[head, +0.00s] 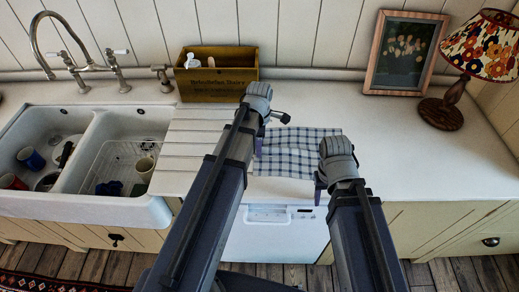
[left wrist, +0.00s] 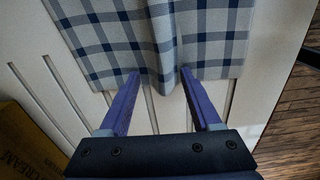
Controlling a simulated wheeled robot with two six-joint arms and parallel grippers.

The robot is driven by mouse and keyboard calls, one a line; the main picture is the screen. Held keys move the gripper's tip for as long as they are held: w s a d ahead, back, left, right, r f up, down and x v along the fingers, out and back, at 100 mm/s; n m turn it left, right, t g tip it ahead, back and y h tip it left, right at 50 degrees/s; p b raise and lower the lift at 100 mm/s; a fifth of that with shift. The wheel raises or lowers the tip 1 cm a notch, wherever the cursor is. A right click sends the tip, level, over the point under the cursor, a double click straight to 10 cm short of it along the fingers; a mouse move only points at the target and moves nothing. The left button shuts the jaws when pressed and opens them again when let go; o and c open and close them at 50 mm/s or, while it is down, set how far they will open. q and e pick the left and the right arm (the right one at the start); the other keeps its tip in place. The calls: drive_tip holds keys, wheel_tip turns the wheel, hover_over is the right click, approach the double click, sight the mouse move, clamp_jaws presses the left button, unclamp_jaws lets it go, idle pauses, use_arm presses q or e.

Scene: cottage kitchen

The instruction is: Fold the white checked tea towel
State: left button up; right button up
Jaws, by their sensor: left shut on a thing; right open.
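The white checked tea towel (head: 297,152), with dark blue lines, lies on the white counter beside the ridged drainer. In the left wrist view the towel (left wrist: 112,38) runs between my left fingers, with a raised crease there. My left gripper (head: 260,144) is shut on the towel's left edge; its purple fingers also show in the left wrist view (left wrist: 160,78). My right gripper (head: 319,190) is open at the towel's front right corner, mostly hidden behind its own wrist. Whether it touches the cloth I cannot tell. My arms cover part of the towel's left and right sides.
A double sink (head: 152,208) with cups and dishes is at the left. A wooden box (head: 217,83) stands behind the drainer. A picture frame (head: 405,52) and a lamp (head: 441,113) stand at the back right. The counter right of the towel is clear.

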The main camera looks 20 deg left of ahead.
use_arm(q)
drive_tip(key=c, duration=0.6)
